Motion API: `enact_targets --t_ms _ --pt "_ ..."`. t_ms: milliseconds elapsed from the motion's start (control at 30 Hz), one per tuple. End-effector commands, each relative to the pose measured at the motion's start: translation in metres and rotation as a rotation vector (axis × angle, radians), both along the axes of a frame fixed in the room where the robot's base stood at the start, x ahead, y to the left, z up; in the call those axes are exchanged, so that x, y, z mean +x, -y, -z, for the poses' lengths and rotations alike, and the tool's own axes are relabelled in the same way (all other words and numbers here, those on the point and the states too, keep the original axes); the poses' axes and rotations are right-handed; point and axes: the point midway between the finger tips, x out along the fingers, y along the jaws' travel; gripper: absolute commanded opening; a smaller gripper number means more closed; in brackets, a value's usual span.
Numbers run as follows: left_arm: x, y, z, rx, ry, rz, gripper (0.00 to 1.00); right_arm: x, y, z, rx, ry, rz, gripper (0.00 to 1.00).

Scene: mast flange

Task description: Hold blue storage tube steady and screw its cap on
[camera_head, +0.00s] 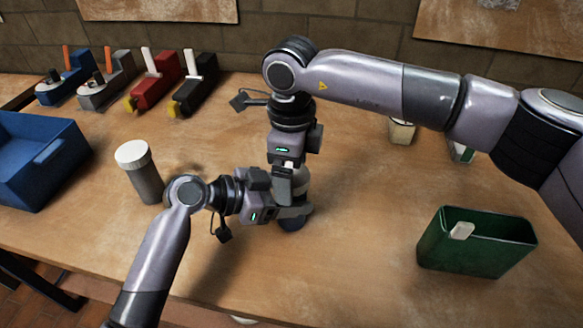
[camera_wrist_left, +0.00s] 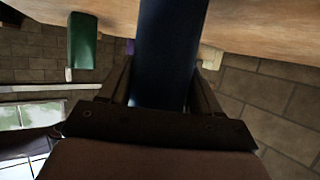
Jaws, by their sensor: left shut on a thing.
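The blue storage tube (camera_wrist_left: 168,45) fills the middle of the left wrist view, dark blue and between my left fingers. In the head view only its blue lower end (camera_head: 291,224) shows, low over or on the table; I cannot tell which. My left gripper (camera_head: 293,210) comes in from the left and is shut on the tube. My right gripper (camera_head: 289,178) points down from above, directly over the tube's top. Its fingertips and the tube's cap are mostly hidden, so I cannot tell whether it grips the cap.
A grey container with a white lid (camera_head: 147,178) stands left of my left arm. A blue bin (camera_head: 35,165) is at far left, a green bin (camera_head: 470,245) at right. Several coloured tool-like devices (camera_head: 155,85) line the back left. The table's front centre is clear.

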Motion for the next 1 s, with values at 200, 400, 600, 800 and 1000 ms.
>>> enact_targets --t_ms 200,400,600,800,1000 --pt "0.0 0.0 0.0 0.001 0.0 0.0 0.0 0.0 -0.001 -0.022 0.001 0.002 -0.002 0.94" --pt "0.0 0.0 0.0 0.001 0.0 0.0 0.0 0.0 -0.001 -0.044 0.001 0.001 -0.002 0.94" --pt "0.0 0.0 0.0 0.001 0.0 0.0 0.0 0.0 0.0 -0.044 0.0 0.0 -0.002 0.94" --pt "0.0 0.0 0.0 0.001 0.0 0.0 0.0 0.0 0.0 -0.049 0.001 0.001 -0.051 0.89" --pt "0.0 0.0 0.0 0.001 0.0 0.0 0.0 0.001 -0.001 -0.065 0.001 0.001 -0.257 0.89"
